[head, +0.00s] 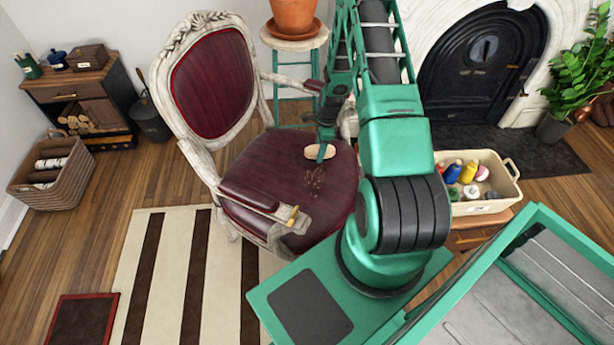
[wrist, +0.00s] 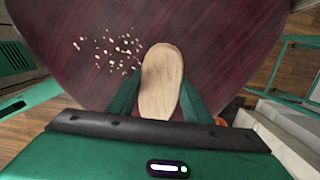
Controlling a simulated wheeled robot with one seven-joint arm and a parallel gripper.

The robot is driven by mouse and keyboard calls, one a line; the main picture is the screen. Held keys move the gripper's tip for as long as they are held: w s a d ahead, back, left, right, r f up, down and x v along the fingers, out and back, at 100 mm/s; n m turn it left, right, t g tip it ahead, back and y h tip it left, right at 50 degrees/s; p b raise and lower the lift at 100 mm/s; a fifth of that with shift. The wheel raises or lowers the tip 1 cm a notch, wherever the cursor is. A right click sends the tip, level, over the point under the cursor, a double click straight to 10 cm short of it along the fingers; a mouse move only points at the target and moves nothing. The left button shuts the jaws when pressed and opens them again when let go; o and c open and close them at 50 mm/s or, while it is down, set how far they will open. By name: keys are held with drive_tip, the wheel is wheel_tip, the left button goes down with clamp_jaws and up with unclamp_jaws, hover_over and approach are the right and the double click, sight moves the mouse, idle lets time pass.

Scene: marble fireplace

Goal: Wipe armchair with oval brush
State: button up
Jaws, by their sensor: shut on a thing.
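The armchair (head: 245,170) has a carved whitish frame and dark red upholstery, and stands left of my arm. Its red seat (wrist: 60,35) fills much of the wrist view. The oval brush (head: 319,152) has a pale wooden back and also shows in the wrist view (wrist: 162,85).
A green stool (head: 295,42) with a terracotta pot (head: 294,15) stands behind the chair. The chair's armrests (head: 250,195) flank the seat. A striped rug (head: 180,280) lies in front.

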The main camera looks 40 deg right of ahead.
drive_tip(key=shift+r, duration=2.25)
drive_tip(key=shift+a, duration=0.1)
